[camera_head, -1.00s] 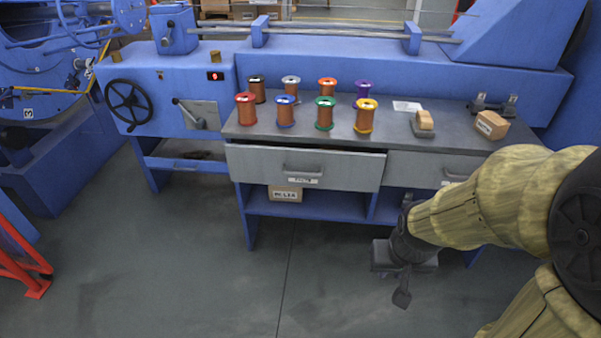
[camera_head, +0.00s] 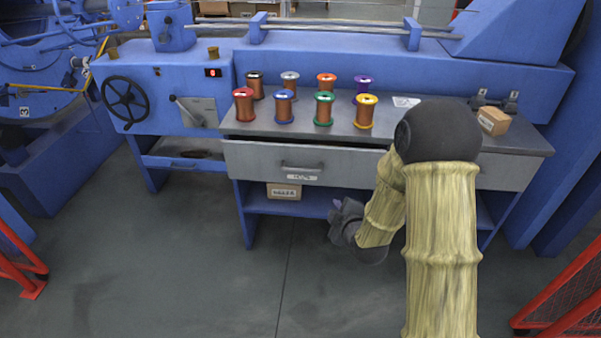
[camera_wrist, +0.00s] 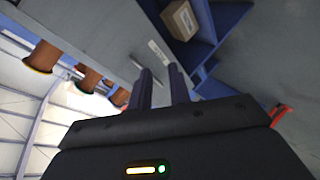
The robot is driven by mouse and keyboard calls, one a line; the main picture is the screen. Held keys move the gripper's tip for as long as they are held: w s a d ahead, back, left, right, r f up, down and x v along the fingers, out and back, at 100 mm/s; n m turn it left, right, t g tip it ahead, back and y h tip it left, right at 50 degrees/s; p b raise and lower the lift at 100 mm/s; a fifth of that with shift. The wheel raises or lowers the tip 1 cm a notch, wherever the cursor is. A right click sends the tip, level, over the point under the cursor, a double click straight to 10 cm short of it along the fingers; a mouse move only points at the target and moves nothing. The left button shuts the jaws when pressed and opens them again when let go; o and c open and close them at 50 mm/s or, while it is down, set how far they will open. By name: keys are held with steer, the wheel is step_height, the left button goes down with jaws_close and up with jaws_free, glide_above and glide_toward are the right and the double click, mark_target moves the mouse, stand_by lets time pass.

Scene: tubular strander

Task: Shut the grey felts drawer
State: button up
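The grey drawer (camera_head: 262,162) at the left under the bench top stands slightly pulled out, with a dark gap along its upper edge. Its bar handle (camera_head: 302,168) and a white label below it face me; the lettering is too small to read surely. My gripper (camera_head: 338,212) is in front of the lower shelf, below and right of the handle. In the wrist view my gripper (camera_wrist: 160,70) has its two dark fingers apart with nothing between them, pointing toward the drawer front (camera_wrist: 112,50). The fingers appear apart from the drawer.
Several wire spools, such as a red one (camera_head: 244,106), stand on the bench top (camera_head: 345,138). A cardboard box (camera_head: 284,191) sits on the lower shelf (camera_head: 262,206). A second grey drawer front (camera_head: 505,177) is partly behind my arm. The floor in front is clear.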

mark_target(300, 170)
steer(key=a+f+n+t+y, duration=0.1)
steer(key=n+t, duration=0.1)
steer(key=a+f+n+t+y+b, duration=0.1)
steer(key=a+n+t, duration=0.1)
steer(key=a+f+n+t+y, duration=0.1)
steer(key=a+n+t, duration=0.1)
steer(key=n, duration=0.1)
steer(key=shift+w, duration=0.15)
steer(key=b+x, duration=0.1)
steer(key=x, duration=0.4)
steer(key=b+x, duration=0.1)
steer(key=x, duration=0.5)
steer(key=b+x, duration=0.2)
steer(key=x, duration=0.4)
steer(key=shift+r, duration=0.35)
steer(key=shift+c, duration=0.5)
jaws_close()
